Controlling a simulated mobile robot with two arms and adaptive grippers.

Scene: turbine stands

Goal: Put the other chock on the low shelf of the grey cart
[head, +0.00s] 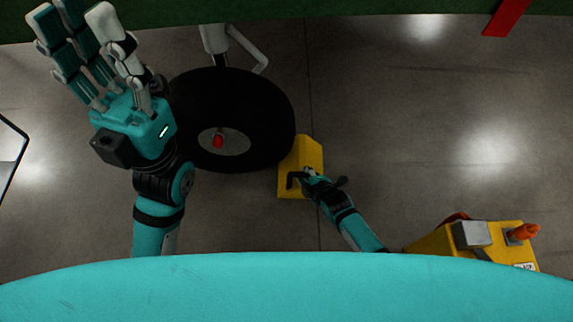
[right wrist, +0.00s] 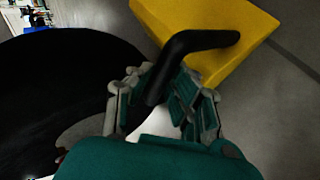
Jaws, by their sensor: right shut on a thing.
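A yellow chock (head: 301,158) sits on the floor against the right side of a black wheel (head: 262,110). It has a bent black handle. My right gripper (head: 308,177) is at the chock's near side, shut on the handle. In the right wrist view the fingers (right wrist: 165,95) close around the black handle (right wrist: 195,45), with the yellow chock (right wrist: 215,25) beyond. My left gripper (head: 85,50) is raised at the upper left, fingers spread, open and empty. The grey cart is not clearly seen.
A white strut with wheel fork (head: 215,38) stands behind the wheel. A red object (head: 506,17) lies at the top right. Floor right of the chock is clear.

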